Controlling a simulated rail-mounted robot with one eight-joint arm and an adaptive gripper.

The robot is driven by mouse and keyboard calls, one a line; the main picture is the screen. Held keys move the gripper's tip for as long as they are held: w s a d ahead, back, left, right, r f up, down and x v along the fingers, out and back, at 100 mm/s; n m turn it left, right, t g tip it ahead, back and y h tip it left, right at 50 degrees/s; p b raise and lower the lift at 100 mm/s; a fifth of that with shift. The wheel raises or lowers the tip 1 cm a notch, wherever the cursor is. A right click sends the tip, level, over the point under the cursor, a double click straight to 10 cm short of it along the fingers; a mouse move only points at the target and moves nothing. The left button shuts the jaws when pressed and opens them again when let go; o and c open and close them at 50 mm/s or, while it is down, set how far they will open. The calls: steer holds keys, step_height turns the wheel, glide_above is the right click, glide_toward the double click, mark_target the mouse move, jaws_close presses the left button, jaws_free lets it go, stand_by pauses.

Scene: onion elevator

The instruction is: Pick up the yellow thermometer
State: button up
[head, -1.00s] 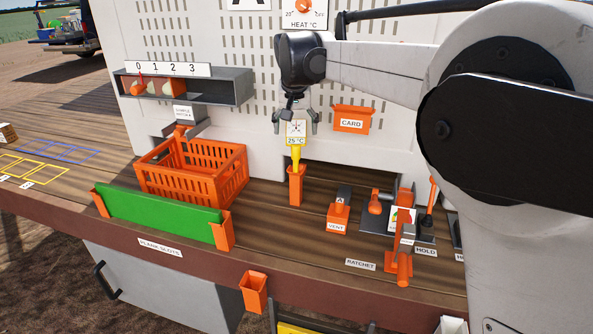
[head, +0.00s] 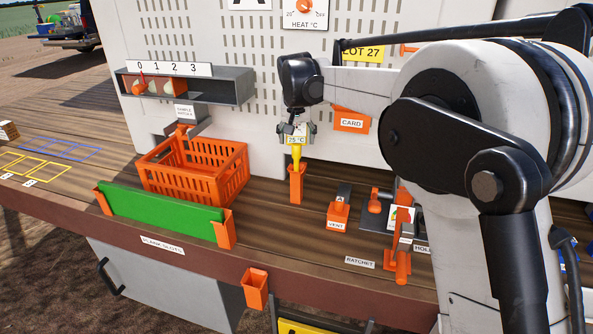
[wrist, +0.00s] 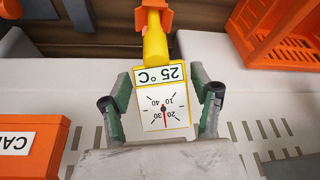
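The yellow thermometer (head: 297,150) stands upright in an orange holder (head: 297,185) on the bench. Its square head, with a white dial face (wrist: 163,112) and a 25 °C label, shows in the wrist view. My gripper (head: 298,129) is over the head from above, with one finger on each side. In the wrist view my gripper (wrist: 160,88) is open around the head, with narrow gaps seeming to remain at both sides. The lower stem is hidden inside the holder.
An orange crate (head: 153,187) and a green plank (head: 160,212) are to the left. The orange card holder (head: 351,122) is on the panel close to the right of my gripper. The vent lever (head: 338,213) and ratchet (head: 402,245) stand to the right.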

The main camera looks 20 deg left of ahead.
jaws_close()
steer(key=shift+r, duration=0.1)
